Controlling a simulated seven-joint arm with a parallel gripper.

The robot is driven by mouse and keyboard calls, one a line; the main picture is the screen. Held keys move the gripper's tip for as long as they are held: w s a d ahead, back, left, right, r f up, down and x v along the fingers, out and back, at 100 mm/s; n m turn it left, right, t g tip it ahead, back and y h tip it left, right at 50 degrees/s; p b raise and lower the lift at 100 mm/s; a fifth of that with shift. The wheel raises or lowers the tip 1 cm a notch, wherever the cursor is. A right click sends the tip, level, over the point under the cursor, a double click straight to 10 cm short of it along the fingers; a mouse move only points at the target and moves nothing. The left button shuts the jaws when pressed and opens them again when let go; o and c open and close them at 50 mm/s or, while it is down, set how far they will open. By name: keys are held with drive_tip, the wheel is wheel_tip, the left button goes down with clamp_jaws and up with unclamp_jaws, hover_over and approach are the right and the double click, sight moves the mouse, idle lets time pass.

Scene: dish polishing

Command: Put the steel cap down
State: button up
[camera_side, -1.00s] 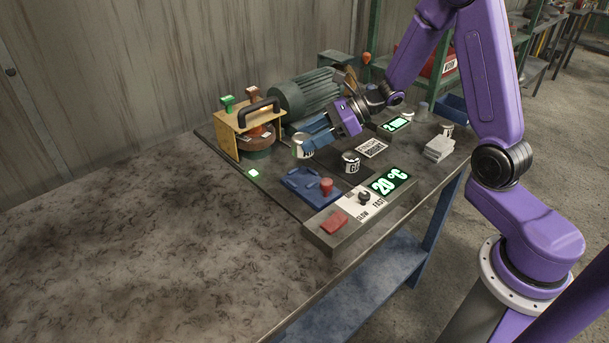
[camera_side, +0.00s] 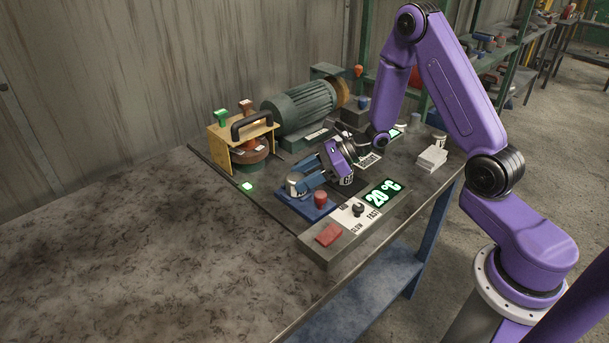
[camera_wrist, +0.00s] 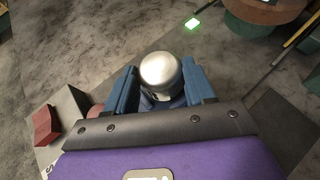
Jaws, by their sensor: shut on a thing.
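The steel cap (camera_side: 295,181) is a small rounded silver piece held between the blue fingers of my gripper (camera_side: 304,185). In the wrist view the steel cap (camera_wrist: 161,72) shows its domed top between the two blue fingers of my gripper (camera_wrist: 160,90). My gripper is shut on it. In the side view the cap is over the left part of the blue fixture (camera_side: 312,209), beside the red knob (camera_side: 320,198). I cannot tell whether the cap touches the fixture, as the fingers hide its lower part.
A yellow guard (camera_side: 223,150) and a green motor (camera_side: 300,110) stand behind. A white stack (camera_side: 432,158) lies at right. The left tabletop (camera_side: 120,250) is clear.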

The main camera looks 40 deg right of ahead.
drive_tip(key=o, duration=1.2)
drive_tip(key=shift+f, duration=0.15)
